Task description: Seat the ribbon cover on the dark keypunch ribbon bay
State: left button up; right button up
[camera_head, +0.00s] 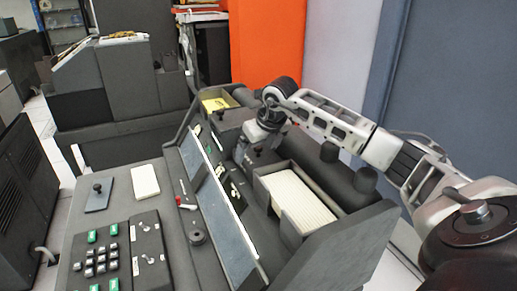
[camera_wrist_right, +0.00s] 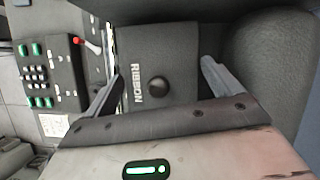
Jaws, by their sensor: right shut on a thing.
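The ribbon cover (camera_wrist_right: 150,45) is a dark panel with the word RIBBON and a round black knob, seen in the right wrist view. My right gripper (camera_wrist_right: 165,85) has a finger on each side of it and is shut on it. In the head view my right gripper (camera_head: 257,164) is low over the dark keypunch, between the yellow-card hopper and the tray of cream cards. The arm and gripper hide much of the cover there. The ribbon bay is not clearly visible, and I cannot tell whether the cover touches it. My left gripper is not in view.
A cream card tray (camera_head: 300,203) is close in front of the right gripper. Yellow cards (camera_head: 217,103) lie in a hopper behind it. A sloped blue-grey panel (camera_head: 213,205) runs alongside. A flat knobbed plate (camera_head: 97,194), a card stack (camera_head: 145,180) and a keypad (camera_head: 102,262) are on the desk.

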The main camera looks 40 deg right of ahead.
jog(key=shift+f, duration=0.3)
jog(key=shift+s+f, duration=0.1)
jog(key=shift+f, duration=0.05)
jog(key=shift+a+f, duration=0.1)
jog(key=shift+f, duration=0.05)
jog(key=shift+c, duration=0.9)
jog(key=shift+f+b, duration=0.15)
jog(key=shift+b, duration=0.15)
jog(key=shift+s, duration=0.1)
jog(key=shift+c, duration=0.6)
jog(key=o, duration=1.1)
jog(key=shift+c, duration=0.2)
jog(key=shift+r, duration=0.2)
